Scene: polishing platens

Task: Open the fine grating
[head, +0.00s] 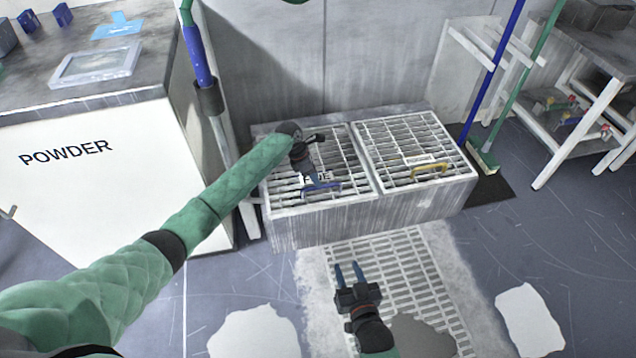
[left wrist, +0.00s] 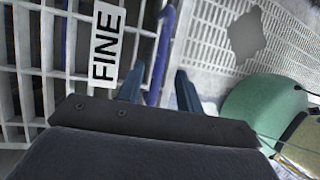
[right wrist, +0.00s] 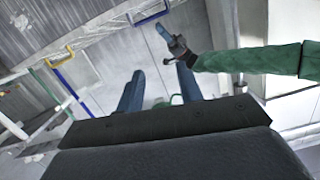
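The fine grating (head: 343,152) lies flat and closed over the left half of the low grey box, with a FINE label (left wrist: 107,45) and a blue handle (head: 322,188) at its front edge. My left gripper (head: 314,181) is just above that handle. In the left wrist view its fingers are apart, and the blue handle (left wrist: 163,45) shows between them, nearer the left finger; I cannot tell whether they touch. My right gripper (head: 348,267) is open and empty over the floor grille in front of the box. Its open fingers also show in the right wrist view (right wrist: 158,80).
A second grating (head: 400,140) with a yellow handle (head: 430,171) lies closed beside the fine one. The POWDER cabinet (head: 90,200) stands at the left. A blue pole (head: 490,75) and a green broom (head: 525,80) stand right of the box. A floor grille (head: 400,265) lies in front.

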